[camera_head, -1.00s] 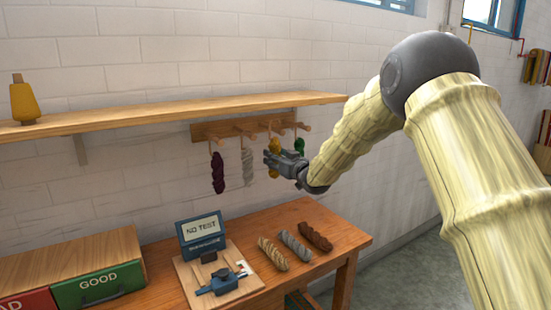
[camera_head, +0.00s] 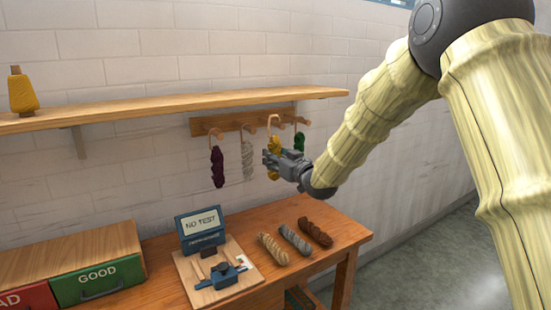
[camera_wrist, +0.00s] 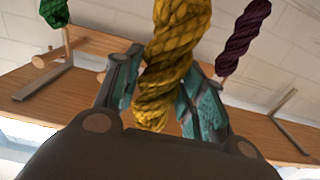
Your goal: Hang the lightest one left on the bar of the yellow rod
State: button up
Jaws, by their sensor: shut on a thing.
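My gripper (camera_head: 272,160) is shut on the yellow skein (camera_head: 274,144) in front of the wall rack. In the wrist view the twisted yellow skein (camera_wrist: 178,50) is between both fingers. Its pale hanging loop (camera_head: 274,122) shows higher than the neighbouring loops; I cannot tell whether it touches a peg. The dark purple skein (camera_head: 217,167) and the pale grey skein (camera_head: 247,160) hang to the left, the green skein (camera_head: 299,142) to the right. Tan (camera_head: 273,249), grey (camera_head: 295,240) and brown (camera_head: 316,232) skeins lie on the table. I cannot make out a yellow rod.
The wooden peg rack (camera_head: 203,126) is fixed to the wall under a long shelf (camera_head: 120,108) bearing a yellow cone (camera_head: 23,93). The table (camera_head: 335,243) holds a "NO TEST" device (camera_head: 203,228) and red and green boxes (camera_head: 97,281).

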jog(key=shift+a, duration=0.2)
jog(key=shift+s+a+b, duration=0.15)
jog(key=shift+s+a, duration=0.35)
jog(key=shift+a, duration=0.2)
jog(key=shift+s+a+b, duration=0.15)
jog(key=shift+s+a, duration=0.3)
jog(key=shift+a, duration=0.2)
jog(key=v, duration=1.4)
jog(key=shift+b, duration=0.45)
dwell(0.5)
